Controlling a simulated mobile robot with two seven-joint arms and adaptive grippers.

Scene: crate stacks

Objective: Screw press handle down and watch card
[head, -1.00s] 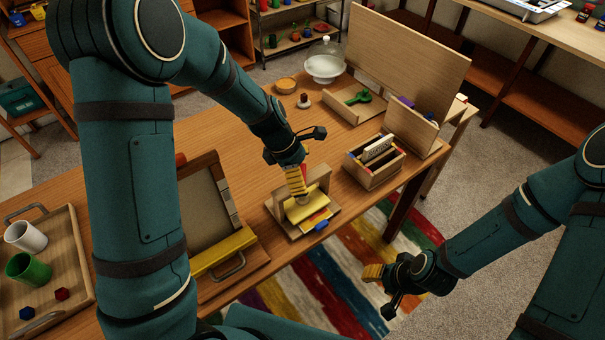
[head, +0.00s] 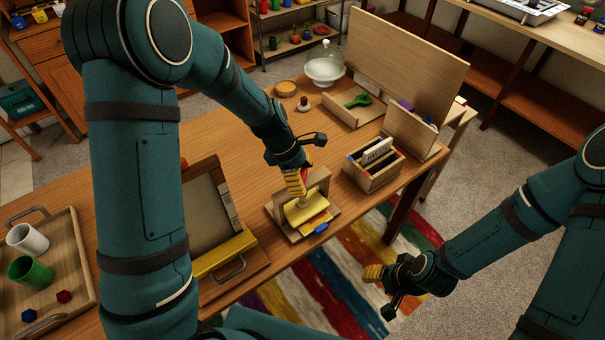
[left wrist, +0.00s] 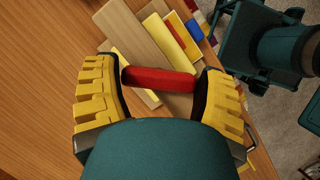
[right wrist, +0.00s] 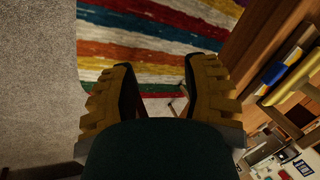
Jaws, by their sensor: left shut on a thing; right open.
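The wooden screw press (head: 286,227) stands near the table's front edge, with a yellow plate (head: 303,211) in it. Red, yellow and blue parts show at its front, with a blue piece (head: 320,228) at the edge; I cannot tell which is the card. My left gripper (head: 296,184) is above the press, shut on the red handle (left wrist: 158,79), which lies across between both fingers in the left wrist view. The screw below the handle is mostly hidden. My right gripper (head: 374,274) is open and empty, off the table's front, over the rug.
A wooden box of cards (head: 372,175) stands right of the press. A tilted board with a yellow bar (head: 224,252) stands left of it. A tray (head: 77,250) with two cups is at far left. Open table lies behind the press.

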